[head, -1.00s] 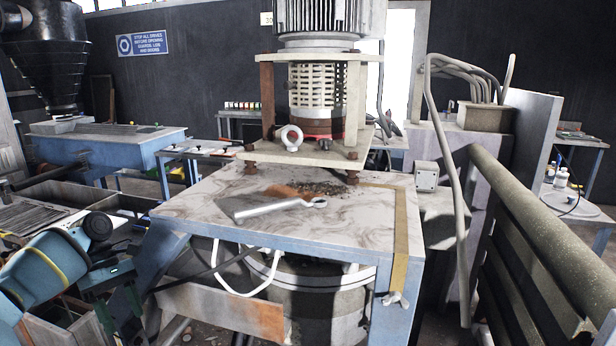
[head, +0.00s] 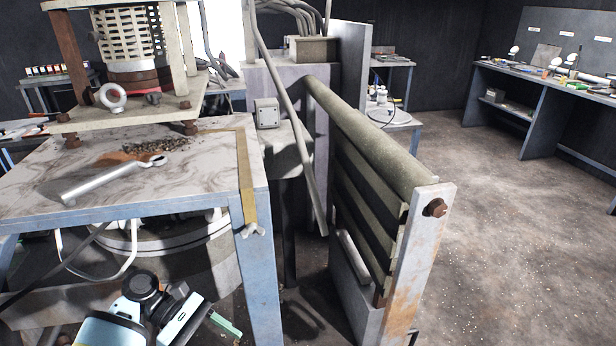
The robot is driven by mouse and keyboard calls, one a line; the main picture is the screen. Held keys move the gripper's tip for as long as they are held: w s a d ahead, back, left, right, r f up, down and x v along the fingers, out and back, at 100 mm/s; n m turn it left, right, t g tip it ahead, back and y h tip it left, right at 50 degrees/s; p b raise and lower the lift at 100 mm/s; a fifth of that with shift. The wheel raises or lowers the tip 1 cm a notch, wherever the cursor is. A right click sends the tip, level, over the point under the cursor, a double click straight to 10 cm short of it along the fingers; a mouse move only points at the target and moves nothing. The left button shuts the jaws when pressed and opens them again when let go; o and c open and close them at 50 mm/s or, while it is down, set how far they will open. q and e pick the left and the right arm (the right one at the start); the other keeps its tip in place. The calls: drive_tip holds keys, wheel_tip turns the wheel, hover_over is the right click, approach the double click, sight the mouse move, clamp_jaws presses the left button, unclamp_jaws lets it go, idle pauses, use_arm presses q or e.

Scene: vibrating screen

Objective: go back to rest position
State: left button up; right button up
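My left gripper (head: 222,326) shows low in the head view, on the arm that comes in from the bottom left. It is in front of the stone-topped table and below its top, apart from the wrench. Its fingers are small and partly cut off by view angle, so I cannot tell whether they are open or shut. I see nothing held in it. My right gripper is not in view.
A marble-like table (head: 60,165) carries the machine plate (head: 130,115) and a silver wrench (head: 115,180) beside dark grit. A grey railed panel (head: 380,190) stands right of it. Open floor (head: 520,240) lies on the right, before a workbench (head: 540,85).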

use_arm(q)
drive_tip(key=w+a+f+m+t+y, duration=0.3)
drive_tip(key=w+a+t+y, duration=0.15)
drive_tip(key=w, duration=0.35)
drive_tip(key=w+a+f+m+t+y, duration=0.2)
drive_tip(key=w+a+f+t+y, duration=0.2)
drive_tip(key=w+a+t, duration=0.25)
drive_tip(key=w+a+r+m+t+y, duration=0.6)
drive_tip(key=w+a+r+m+t, duration=0.3)
drive_tip(key=m, duration=0.3)
drive_tip(key=s+d+f+g+h, duration=0.1)
drive_tip(key=s+d+f+g, duration=0.1)
drive_tip(key=s+d+f, duration=0.65)
drive_tip(key=s+d+f+g+h, duration=0.25)
drive_tip(key=s+f, duration=0.35)
drive_tip(key=s, duration=0.5)
drive_tip(key=s+d+f+g, duration=0.1)
drive_tip(key=s+d, duration=0.2)
drive_tip(key=s, duration=0.5)
drive_tip(key=s+d+f+g, duration=0.1)
drive_tip(key=s+d+f, duration=0.1)
drive_tip(key=s, duration=0.7)
drive_tip(key=s+d+f+g, duration=0.1)
drive_tip(key=s+d, duration=0.3)
drive_tip(key=s, duration=0.5)
drive_tip(key=shift+s+f+n+h, duration=0.2)
drive_tip(key=shift+f+n+h, duration=0.1)
drive_tip(key=shift+f+n, duration=0.1)
